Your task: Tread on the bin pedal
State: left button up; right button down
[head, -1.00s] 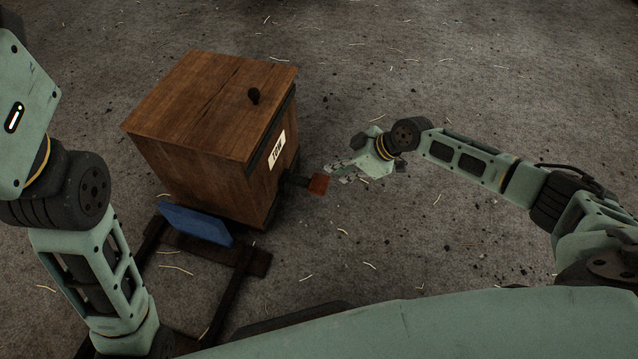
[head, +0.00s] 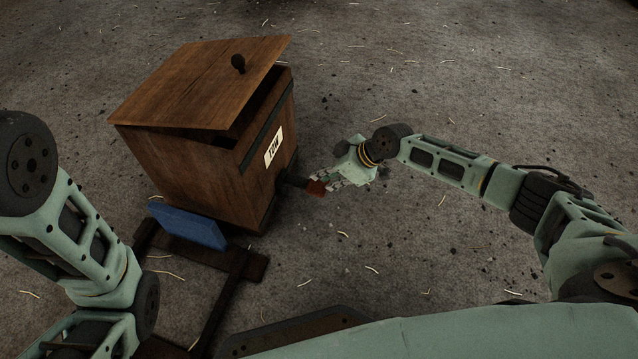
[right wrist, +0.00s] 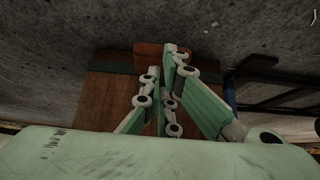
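The wooden bin (head: 215,175) stands left of centre in the head view, with a white label on its side. Its lid (head: 200,80) is tilted up, with a dark gap along the front and right edges. The red pedal (head: 316,188) sticks out low from the bin's right side; it also shows in the right wrist view (right wrist: 147,52). My right gripper (head: 326,179) is at the pedal, its fingertips over or against it; exact contact is hard to tell. Its fingers are close together with nothing between them. My left gripper is out of view.
A blue panel (head: 187,227) leans at the bin's near side, by a dark frame (head: 222,300) on the floor. The grey floor (head: 480,90) has scattered straw bits and is otherwise clear at the right and back.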

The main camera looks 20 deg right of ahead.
jog(key=shift+w+a+r, duration=0.15)
jog(key=shift+w+a, duration=0.05)
jog(key=shift+a, duration=0.15)
